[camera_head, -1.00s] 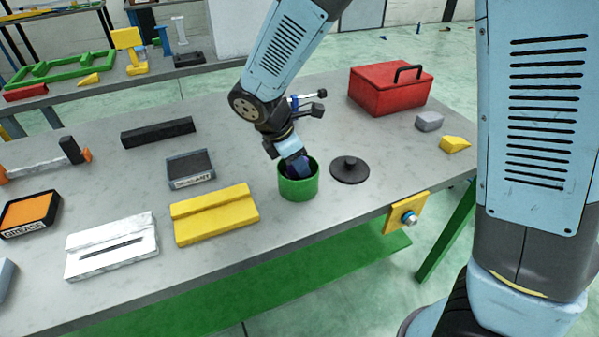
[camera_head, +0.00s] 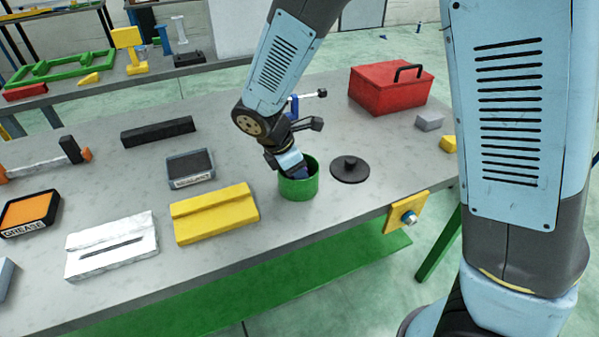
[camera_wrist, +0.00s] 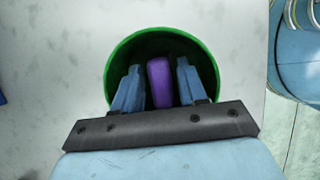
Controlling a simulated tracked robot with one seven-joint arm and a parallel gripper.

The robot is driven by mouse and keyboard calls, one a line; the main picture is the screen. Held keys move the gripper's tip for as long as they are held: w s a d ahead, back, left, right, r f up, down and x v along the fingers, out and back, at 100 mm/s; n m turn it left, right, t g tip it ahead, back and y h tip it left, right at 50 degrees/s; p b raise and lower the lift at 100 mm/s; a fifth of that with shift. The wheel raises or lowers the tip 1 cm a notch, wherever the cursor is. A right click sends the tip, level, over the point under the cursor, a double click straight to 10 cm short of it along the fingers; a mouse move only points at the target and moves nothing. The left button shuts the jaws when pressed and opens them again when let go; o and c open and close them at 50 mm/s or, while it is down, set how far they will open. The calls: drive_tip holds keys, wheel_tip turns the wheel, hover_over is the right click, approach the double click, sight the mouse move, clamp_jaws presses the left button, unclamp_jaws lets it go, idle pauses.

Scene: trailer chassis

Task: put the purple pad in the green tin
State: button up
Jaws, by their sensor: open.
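The green tin (camera_head: 300,188) stands open on the grey workbench, and its rim (camera_wrist: 113,62) shows in the wrist view. My gripper (camera_head: 292,168) points down into the tin's mouth. In the wrist view my gripper (camera_wrist: 155,85) has its two blue fingers apart inside the rim. The purple pad (camera_wrist: 160,84) is between the fingers, inside the tin's outline, with a gap visible at least on the right side. The tin's floor is dark, so I cannot tell whether the pad rests on it. In the head view the pad is mostly hidden.
A black lid with a knob (camera_head: 349,169) lies right of the tin. A yellow block (camera_head: 216,213) lies to its left, and a sealant box (camera_head: 190,168) behind that. A red toolbox (camera_head: 391,89) stands at the back right. A yellow plate with a knob (camera_head: 407,213) is on the front edge.

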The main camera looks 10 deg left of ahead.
drive_tip(key=v, duration=1.2)
drive_tip(key=d+r+m+y, duration=0.1)
drive_tip(key=d+r+m, duration=0.25)
drive_tip(key=d, duration=0.25)
drive_tip(key=w+d+r+m+y, duration=0.1)
drive_tip(key=d+r+m, duration=0.25)
drive_tip(key=d, duration=0.35)
drive_tip(key=d+r+m+y, duration=0.1)
drive_tip(key=d+r+m, duration=0.1)
drive_tip(key=d+m, duration=0.3)
drive_tip(key=s+d+r+m+t, duration=0.1)
drive_tip(key=s+d+r+m, duration=0.1)
drive_tip(key=s+d+m, duration=0.2)
drive_tip(key=s+d+r+m+t, duration=0.2)
drive_tip(key=s+d+m, duration=0.3)
drive_tip(key=d, duration=0.8)
drive_tip(key=m, duration=0.3)
drive_tip(key=shift+s+r+y, duration=0.25)
drive_tip(key=shift+s+y, duration=0.05)
drive_tip(key=shift+y, duration=0.1)
